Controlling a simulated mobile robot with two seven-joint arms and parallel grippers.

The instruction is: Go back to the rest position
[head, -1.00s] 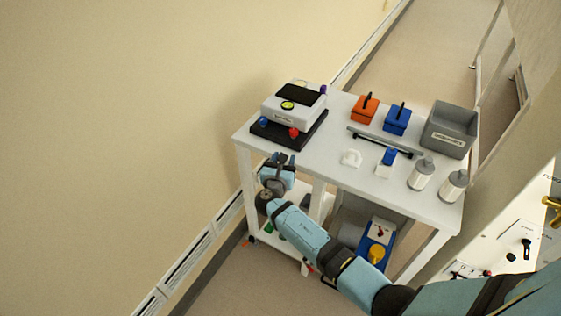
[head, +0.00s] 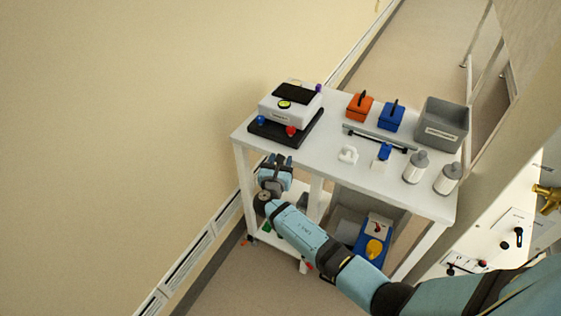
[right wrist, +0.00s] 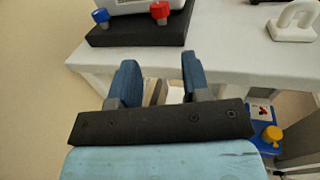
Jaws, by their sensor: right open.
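My right gripper (head: 275,160) is at the near left edge of the white trolley (head: 330,150), in front of the black-based device. Its two blue fingers stand apart with nothing between them, as the right wrist view (right wrist: 160,66) shows. The fingers point toward the trolley's edge, and I cannot tell whether they touch it. My right arm reaches in from the lower right. My left gripper is not in view.
On the trolley top are a white device (head: 291,106) on a black base, an orange box (head: 359,107), a blue box (head: 391,117), a grey bin (head: 443,127), a rail (head: 378,138) and two canisters (head: 416,167). A panel with knobs (head: 510,235) stands at right. Floor at lower left is clear.

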